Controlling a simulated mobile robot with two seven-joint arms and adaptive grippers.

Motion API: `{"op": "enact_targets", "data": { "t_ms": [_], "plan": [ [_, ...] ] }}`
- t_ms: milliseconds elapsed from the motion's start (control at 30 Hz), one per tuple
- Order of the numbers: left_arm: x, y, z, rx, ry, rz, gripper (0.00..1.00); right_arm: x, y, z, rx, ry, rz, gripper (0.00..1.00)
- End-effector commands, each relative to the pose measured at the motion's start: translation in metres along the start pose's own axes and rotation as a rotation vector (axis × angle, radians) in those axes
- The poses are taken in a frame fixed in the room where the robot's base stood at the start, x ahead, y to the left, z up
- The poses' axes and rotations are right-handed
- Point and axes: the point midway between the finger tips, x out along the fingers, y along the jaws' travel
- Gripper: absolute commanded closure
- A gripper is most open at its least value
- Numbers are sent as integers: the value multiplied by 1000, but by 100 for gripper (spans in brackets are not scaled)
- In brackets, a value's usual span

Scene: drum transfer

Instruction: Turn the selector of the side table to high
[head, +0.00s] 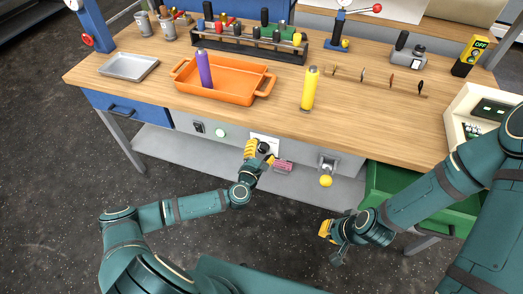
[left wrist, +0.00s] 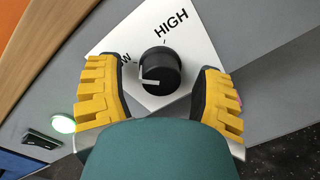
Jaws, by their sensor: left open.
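The selector is a black round knob (left wrist: 160,70) on a white plate (left wrist: 190,30) on the grey front panel. HIGH is printed above it, and a W shows at its left, the rest of that word hidden by a finger. A pale pointer mark lies on the knob's left side, towards the W. My left gripper (left wrist: 162,88) is open, one yellow finger on each side of the knob, with gaps visible. In the head view my left gripper (head: 266,155) is at the panel. My right gripper (head: 332,240) hangs low, away from the panel; its jaw state is unclear.
The panel also has a green button (head: 220,133), a black switch (head: 198,127) and a valve with a yellow ball (head: 326,181). Above, an orange tray (head: 220,95) and a yellow bottle (head: 310,88) stand on the tabletop.

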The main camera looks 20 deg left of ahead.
Motion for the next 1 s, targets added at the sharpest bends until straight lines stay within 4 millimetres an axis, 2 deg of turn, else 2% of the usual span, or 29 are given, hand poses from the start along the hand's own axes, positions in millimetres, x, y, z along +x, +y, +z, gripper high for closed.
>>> {"op": "enact_targets", "data": {
  "t_ms": [33,200,567,767,1000],
  "plan": [
    [0,0,0,0,0,0,42,0,0,0,0,0,0,100],
    [0,0,0,0,0,0,100,0,0,0,0,0,0,100],
    [0,0,0,36,1,-1,100,-1,0,0,0,-1,0,100],
    [0,1,1,143,4,-4,100,-3,-1,0,0,-2,0,100],
    [0,3,1,351,12,-11,100,-8,-3,1,1,-4,0,100]
  ]
}}
